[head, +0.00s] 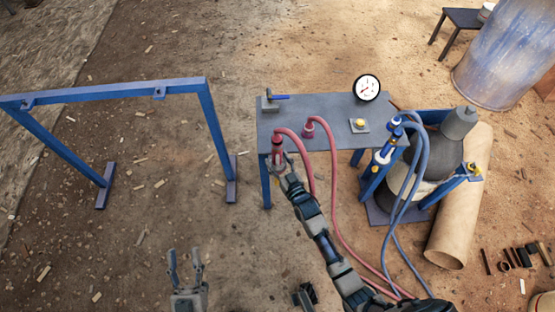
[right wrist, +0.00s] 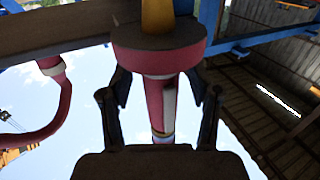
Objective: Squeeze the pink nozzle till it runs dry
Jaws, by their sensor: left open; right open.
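The pink nozzle (head: 277,148) sits at the front left edge of the grey table (head: 325,108), with a pink hose looping from it. In the right wrist view the nozzle (right wrist: 160,95) hangs down below a wide pink collar. My right gripper (head: 283,168) is at the nozzle's lower part. In the right wrist view its two fingers (right wrist: 160,88) stand open, one on each side of the nozzle, with gaps visible. My left gripper (head: 186,268) is open and empty, low over bare ground at the bottom of the head view.
A blue frame (head: 120,91) stands at the left. The table carries a round gauge (head: 367,88), a yellow button (head: 360,124) and a second pink hose fitting (head: 309,128). At the right are blue hoses (head: 420,160), a grey machine and a brown roll (head: 460,220).

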